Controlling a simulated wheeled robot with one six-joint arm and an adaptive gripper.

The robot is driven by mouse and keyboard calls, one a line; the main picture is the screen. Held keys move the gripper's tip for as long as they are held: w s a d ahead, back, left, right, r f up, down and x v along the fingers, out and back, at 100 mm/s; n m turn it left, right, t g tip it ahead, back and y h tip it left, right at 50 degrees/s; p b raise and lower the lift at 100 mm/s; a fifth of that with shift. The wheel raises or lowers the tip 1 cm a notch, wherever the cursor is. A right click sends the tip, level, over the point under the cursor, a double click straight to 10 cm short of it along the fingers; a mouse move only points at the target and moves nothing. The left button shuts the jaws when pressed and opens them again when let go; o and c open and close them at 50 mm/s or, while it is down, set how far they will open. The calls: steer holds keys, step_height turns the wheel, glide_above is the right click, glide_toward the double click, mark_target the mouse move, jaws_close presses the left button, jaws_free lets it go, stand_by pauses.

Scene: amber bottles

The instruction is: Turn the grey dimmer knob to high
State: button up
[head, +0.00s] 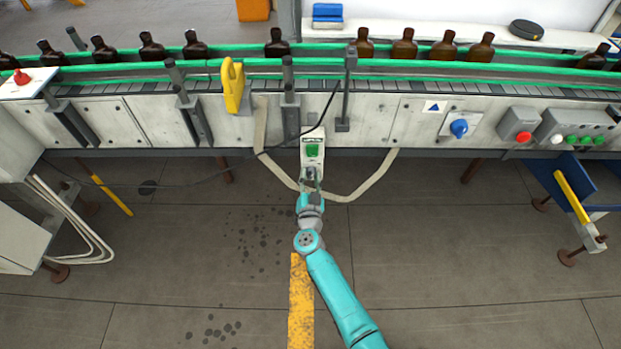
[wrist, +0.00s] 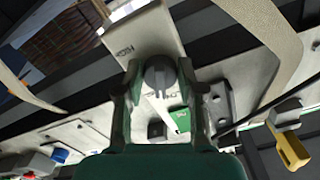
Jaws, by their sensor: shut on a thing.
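The grey dimmer knob (wrist: 158,72) sits on a pale control box (wrist: 137,30), which hangs at the front of the conveyor. My gripper (head: 311,183) reaches the lower part of this box in the head view, where it largely hides the knob. In the wrist view my gripper's two fingers stand on either side of the knob, shut on it. The knob has a raised ridge across its face. The word HIGH shows on the box up and left of the knob. The box also carries a green panel (head: 312,150).
The conveyor with green rails (head: 140,69) and several amber bottles (head: 278,42) runs above. A yellow handle (head: 232,85), a blue rotary switch (head: 459,128) and a red button (head: 523,136) are along its front. Pale hoses (head: 368,180) hang beside the box.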

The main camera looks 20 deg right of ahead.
steer(key=m, duration=0.5)
steer(key=shift+a+r+m, duration=0.1)
steer(key=shift+m, duration=0.2)
steer(key=m, duration=0.4)
steer(key=shift+m, duration=0.3)
steer(key=m, duration=0.4)
steer(key=shift+r+m, duration=0.15)
steer(key=shift+m, duration=0.15)
steer(key=shift+r+m, duration=0.1)
steer(key=shift+m, duration=2.1)
steer(key=o, duration=1.1)
steer(key=shift+o, duration=0.2)
steer(key=v, duration=1.2)
